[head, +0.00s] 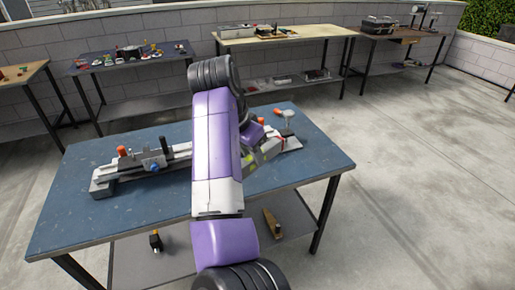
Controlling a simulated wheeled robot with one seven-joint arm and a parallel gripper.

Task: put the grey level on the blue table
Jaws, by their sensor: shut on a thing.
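The blue table (110,212) stands in front of me, its top partly hidden by my purple and white arm. My gripper (262,150) is over the right part of the table, partly hidden behind the arm. It is shut on a small grey thing with yellow-green spots, which looks like the grey level (249,160). I cannot tell whether the level touches the table top.
A long grey tool (150,165) with orange and blue knobs lies across the table, its middle behind my arm. A small white-topped item (288,116) stands at the back right. The front left of the table is clear. Other loaded tables line the wall.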

